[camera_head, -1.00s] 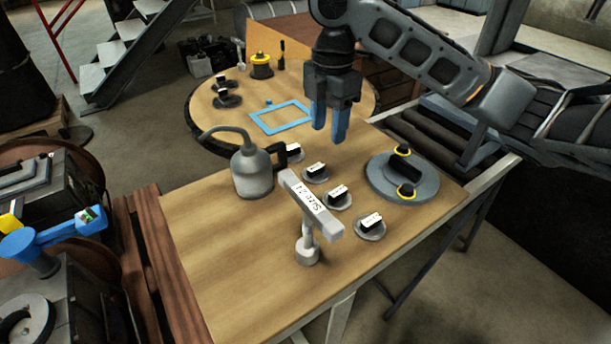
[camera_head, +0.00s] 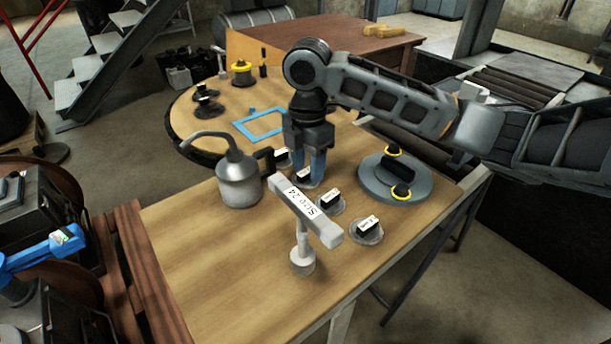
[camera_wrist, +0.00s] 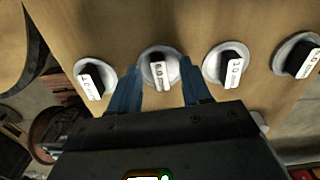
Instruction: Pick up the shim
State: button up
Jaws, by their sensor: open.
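Several shims stand in a row on the wooden table, each a grey disc with a black upright grip and a white label. My gripper points down, open, with blue fingers. In the wrist view the gripper (camera_wrist: 160,75) has its fingers on either side of the second shim from the left (camera_wrist: 158,63). I cannot tell whether they touch it. The labels are hard to read.
A silver oil can (camera_head: 239,181) stands left of the shims. A labelled sign on a post (camera_head: 303,262) stands in front. A large grey disc (camera_head: 375,185) with yellow-ringed knobs lies to the right. A blue square frame (camera_head: 256,126) lies on the round table behind.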

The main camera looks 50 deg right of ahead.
jog(key=shift+f, duration=0.15)
grip_shut()
dwell(0.4)
